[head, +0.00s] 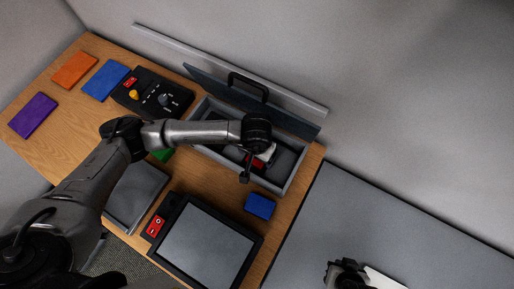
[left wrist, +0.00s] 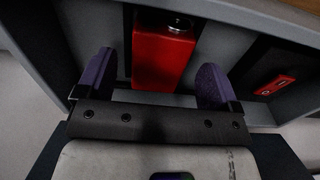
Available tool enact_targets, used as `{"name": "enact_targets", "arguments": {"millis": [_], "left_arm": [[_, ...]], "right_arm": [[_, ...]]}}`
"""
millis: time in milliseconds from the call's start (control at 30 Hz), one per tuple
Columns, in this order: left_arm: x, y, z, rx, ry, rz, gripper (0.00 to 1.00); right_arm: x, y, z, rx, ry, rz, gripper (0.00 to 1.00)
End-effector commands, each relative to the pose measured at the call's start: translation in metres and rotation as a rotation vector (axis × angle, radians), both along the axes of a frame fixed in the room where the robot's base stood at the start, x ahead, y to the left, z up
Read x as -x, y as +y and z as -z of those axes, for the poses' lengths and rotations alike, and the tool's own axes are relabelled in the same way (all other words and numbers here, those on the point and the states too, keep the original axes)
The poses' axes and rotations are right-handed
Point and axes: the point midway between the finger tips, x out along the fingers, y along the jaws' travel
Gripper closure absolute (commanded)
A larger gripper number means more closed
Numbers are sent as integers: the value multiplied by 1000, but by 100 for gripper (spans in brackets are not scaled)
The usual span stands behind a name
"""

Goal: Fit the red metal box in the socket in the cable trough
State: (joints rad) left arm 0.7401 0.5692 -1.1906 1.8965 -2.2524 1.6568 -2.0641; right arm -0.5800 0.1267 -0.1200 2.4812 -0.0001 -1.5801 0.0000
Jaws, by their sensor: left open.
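The cable trough (head: 292,178) is a grey open box at the back right of the wooden table, its dark lid (head: 222,88) raised. My left arm reaches over it, and its hand covers part of the inside. In the left wrist view the red metal box (left wrist: 160,60) stands inside the trough, with a round dark metallic part on its top. My left gripper (left wrist: 155,84) is open, with one purple fingertip on each side of the box and visible gaps. I cannot tell whether the box sits in the socket. My right gripper (head: 347,273) is at the bottom edge, away from the trough; its jaws are unclear.
A small blue block (head: 259,206) lies in front of the trough. A black-framed screen (head: 207,246) with a red switch (head: 155,227) is nearer. A black control panel (head: 152,94) and orange (head: 74,70), blue (head: 106,80) and purple (head: 33,115) pieces lie left.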

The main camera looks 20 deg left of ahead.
Motion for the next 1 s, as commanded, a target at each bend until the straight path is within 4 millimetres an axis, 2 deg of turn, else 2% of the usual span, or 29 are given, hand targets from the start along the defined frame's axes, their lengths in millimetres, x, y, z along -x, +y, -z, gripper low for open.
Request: {"name": "enact_targets", "arguments": {"millis": [33,200,500,700,1000], "left_arm": [[-1,0,-12,2,-5,2,13],[-1,0,-44,1,-4,2,13],[-1,0,-84,0,-1,1,13],[0,0,-93,1,0,0,13],[0,0,-94,1,0,0,13]], "right_arm": [[0,0,0,0,0,0,100],[0,0,1,-1,0,1,100],[0,2,2,-7,1,4,100],[0,3,2,-10,2,6,100],[0,3,2,-9,1,6,100]]}}
